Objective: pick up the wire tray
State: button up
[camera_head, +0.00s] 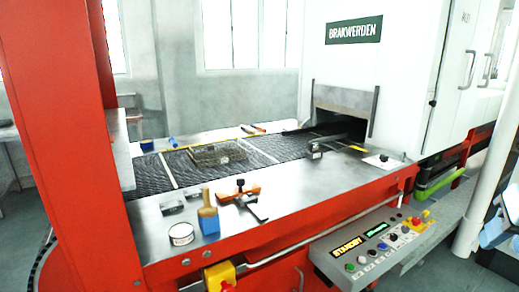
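The wire tray (217,153) is a shallow, brownish-grey mesh basket. It lies flat on the dark mesh belt (262,148), left of the picture's middle. It sits between two pale lines that cross the belt. Its inside is too small to make out clearly. My gripper is not in view, and nothing is seen touching the tray.
In front of the belt, the steel ledge holds a round tin (181,234), a blue-based brush (209,214), an orange-and-black tool (243,198) and small grey blocks. A red post (70,120) stands left. The white machine's opening (343,108) is at the belt's right end.

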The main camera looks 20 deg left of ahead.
aim_at(225, 160)
jog(key=u, duration=0.15)
jog(key=i, duration=1.05)
jog(key=u, duration=0.65)
jog(key=i, duration=0.3)
jog(key=u, duration=0.3)
jog(key=k, duration=0.85)
jog(key=u, duration=0.2)
jog(key=i, duration=0.85)
jog(key=z, duration=0.15)
